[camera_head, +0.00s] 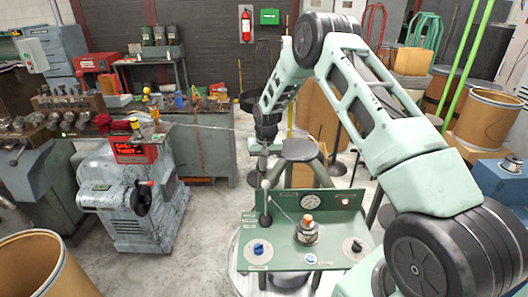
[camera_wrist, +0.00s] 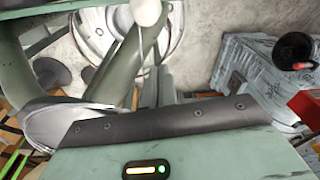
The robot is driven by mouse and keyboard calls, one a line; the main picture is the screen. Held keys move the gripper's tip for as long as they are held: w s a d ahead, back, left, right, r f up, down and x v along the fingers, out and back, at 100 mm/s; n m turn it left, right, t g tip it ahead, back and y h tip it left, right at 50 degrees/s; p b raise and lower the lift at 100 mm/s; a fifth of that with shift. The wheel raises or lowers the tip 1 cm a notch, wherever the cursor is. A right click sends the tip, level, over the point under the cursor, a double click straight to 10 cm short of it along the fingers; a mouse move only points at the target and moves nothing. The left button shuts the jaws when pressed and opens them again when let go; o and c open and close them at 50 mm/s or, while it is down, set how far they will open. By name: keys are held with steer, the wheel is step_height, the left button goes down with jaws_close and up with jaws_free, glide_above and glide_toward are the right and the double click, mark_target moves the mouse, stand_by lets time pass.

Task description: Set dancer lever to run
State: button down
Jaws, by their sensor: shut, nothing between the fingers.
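The dancer lever (camera_head: 265,203) stands at the left side of a green control panel in the head view. It is a dark upright stick with a pale round knob at its top. My gripper (camera_head: 263,170) points down just above that knob; its fingertips are small here, and I cannot tell whether they touch it. A pale round knob (camera_wrist: 147,12) shows at the top edge of the wrist view, likely the lever's. The wrist view shows my gripper's green housing, but not its fingertips clearly. The gripper looks shut and holds nothing.
A thin wire runs beside the lever. A grey machine (camera_head: 135,205) stands left; a fibre drum (camera_head: 485,125) stands right.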

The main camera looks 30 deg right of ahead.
mark_target(266, 197)
steer(key=s+f+p, duration=0.1)
steer(key=a+f+p, duration=0.1)
steer(key=p, duration=0.1)
steer(key=shift+s, duration=0.4)
steer(key=shift+s+a+f+p, duration=0.15)
steer(key=shift+s+a+p, duration=0.1)
steer(key=shift+s+p, duration=0.35)
